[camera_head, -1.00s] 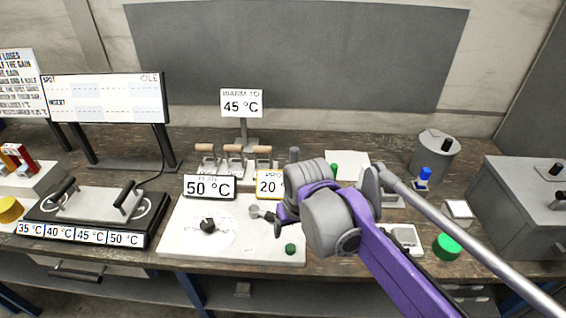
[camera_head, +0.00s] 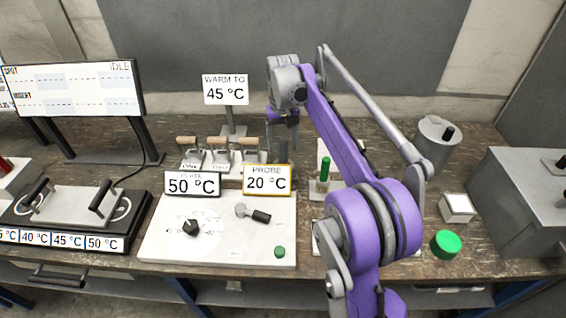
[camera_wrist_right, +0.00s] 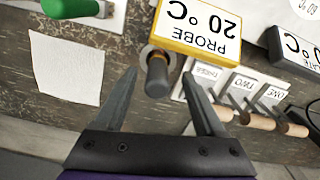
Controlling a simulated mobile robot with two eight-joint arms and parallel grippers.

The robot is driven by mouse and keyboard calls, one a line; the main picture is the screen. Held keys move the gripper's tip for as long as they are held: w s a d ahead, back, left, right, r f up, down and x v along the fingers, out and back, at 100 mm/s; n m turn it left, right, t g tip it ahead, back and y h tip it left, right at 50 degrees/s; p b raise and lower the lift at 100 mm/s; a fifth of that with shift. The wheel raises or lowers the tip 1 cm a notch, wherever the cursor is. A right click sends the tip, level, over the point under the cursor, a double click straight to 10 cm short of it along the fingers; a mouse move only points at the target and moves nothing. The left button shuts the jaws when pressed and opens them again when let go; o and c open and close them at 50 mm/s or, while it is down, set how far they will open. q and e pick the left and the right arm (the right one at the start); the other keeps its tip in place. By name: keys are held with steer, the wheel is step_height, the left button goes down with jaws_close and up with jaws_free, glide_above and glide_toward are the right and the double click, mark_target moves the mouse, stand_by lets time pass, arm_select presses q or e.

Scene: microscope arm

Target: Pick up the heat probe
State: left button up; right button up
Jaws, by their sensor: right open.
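The heat probe (camera_wrist_right: 157,72) appears to be the upright dark-grey handle in a round holder beside the yellow-framed PROBE sign, which reads 20 °C (camera_wrist_right: 200,25). In the wrist view my right gripper (camera_wrist_right: 159,76) is open, with the probe's handle between its two finger ends; I cannot see contact. In the head view my right gripper (camera_head: 281,148) points down behind the PROBE sign (camera_head: 267,180), and the probe is hard to make out there. My left gripper is not in view.
Wooden-handled switches (camera_head: 220,150) stand close left of the gripper. A green-handled tool (camera_head: 325,170) stands to the right. In front lies a white panel (camera_head: 160,240) with a knob (camera_head: 191,228) and a black-handled lever (camera_head: 255,214). A grey canister (camera_head: 437,145) stands at right.

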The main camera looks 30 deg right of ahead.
mark_target(283, 156)
steer(key=f, duration=0.6)
steer(key=shift+w+d, duration=0.25)
steer(key=shift+w, duration=0.1)
jaws_close()
